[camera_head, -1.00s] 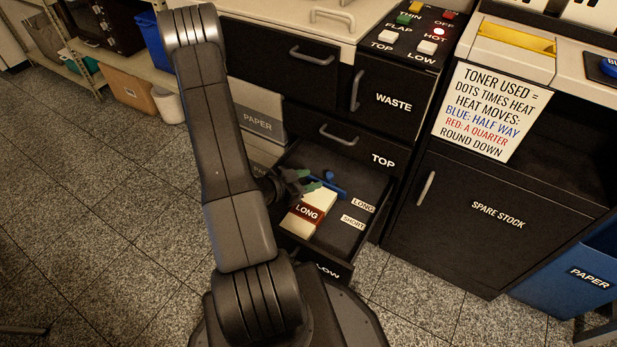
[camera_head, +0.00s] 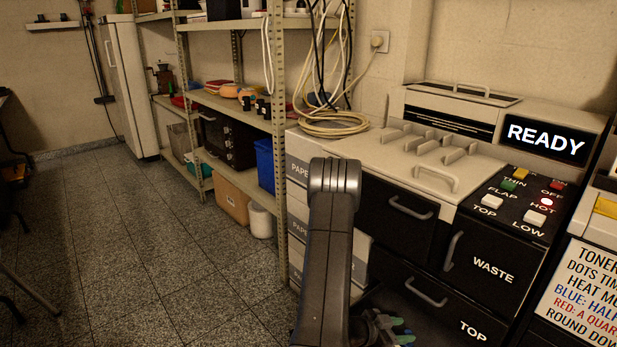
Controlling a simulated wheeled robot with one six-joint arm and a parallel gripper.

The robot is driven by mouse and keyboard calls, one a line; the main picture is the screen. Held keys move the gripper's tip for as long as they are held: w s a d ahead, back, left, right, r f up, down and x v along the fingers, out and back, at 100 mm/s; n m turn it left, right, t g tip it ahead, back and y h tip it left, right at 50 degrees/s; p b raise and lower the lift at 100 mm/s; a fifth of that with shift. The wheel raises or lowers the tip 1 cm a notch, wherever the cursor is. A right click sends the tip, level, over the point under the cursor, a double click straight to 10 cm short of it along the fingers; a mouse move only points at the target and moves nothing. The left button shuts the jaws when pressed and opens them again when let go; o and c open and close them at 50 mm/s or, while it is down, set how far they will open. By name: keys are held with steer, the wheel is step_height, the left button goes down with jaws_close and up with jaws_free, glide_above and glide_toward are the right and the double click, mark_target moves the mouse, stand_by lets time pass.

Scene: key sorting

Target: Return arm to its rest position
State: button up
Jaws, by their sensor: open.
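My dark grey arm (camera_head: 325,270) rises from the bottom edge of the head view, with its elbow at the top, in front of the printer's left side. My gripper (camera_head: 402,331) shows only in part at the bottom edge, right of the arm. Its green-tipped fingers are open, and no object shows between them. It is low in front of the printer's TOP drawer area (camera_head: 474,332). The rest of the arm and what lies below the gripper are cut off by the frame.
Metal shelving (camera_head: 281,200) with a cardboard box (camera_head: 247,200) and white bin (camera_head: 260,221) stands behind. Tiled floor (camera_head: 150,250) is open at left.

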steer(key=shift+v, duration=1.1)
steer(key=shift+d, duration=0.1)
